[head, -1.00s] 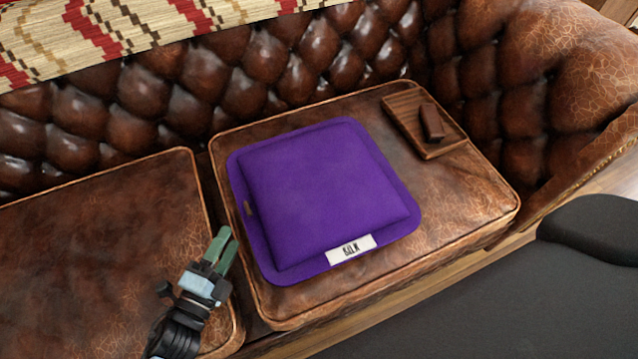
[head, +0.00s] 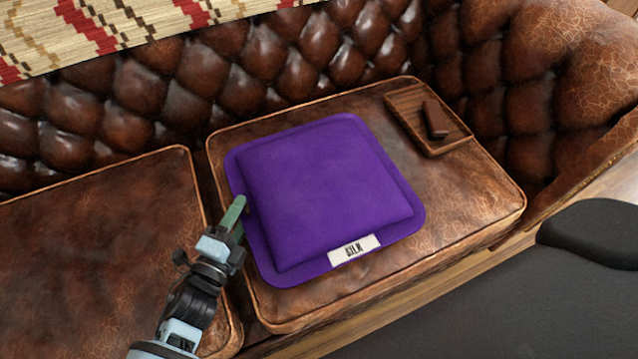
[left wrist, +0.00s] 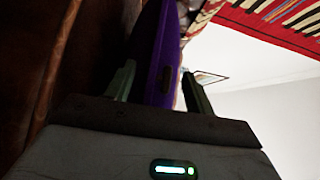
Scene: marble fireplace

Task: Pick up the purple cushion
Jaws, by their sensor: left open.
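The purple cushion (head: 325,190) lies flat on the right seat of the brown leather sofa, with a white label on its front edge. My left gripper (head: 238,212) is at the cushion's left edge. In the left wrist view the cushion's edge (left wrist: 167,55) stands between the two green fingers of my open left gripper (left wrist: 160,85), with a small dark tab on it. The fingers do not appear closed on it. My right gripper is not in view.
A wooden tray (head: 407,101) with a brown block (head: 435,119) on it sits at the seat's back right. The tufted backrest (head: 270,70) rises behind. The left seat cushion (head: 90,250) is bare. A patterned throw (head: 110,25) hangs over the back.

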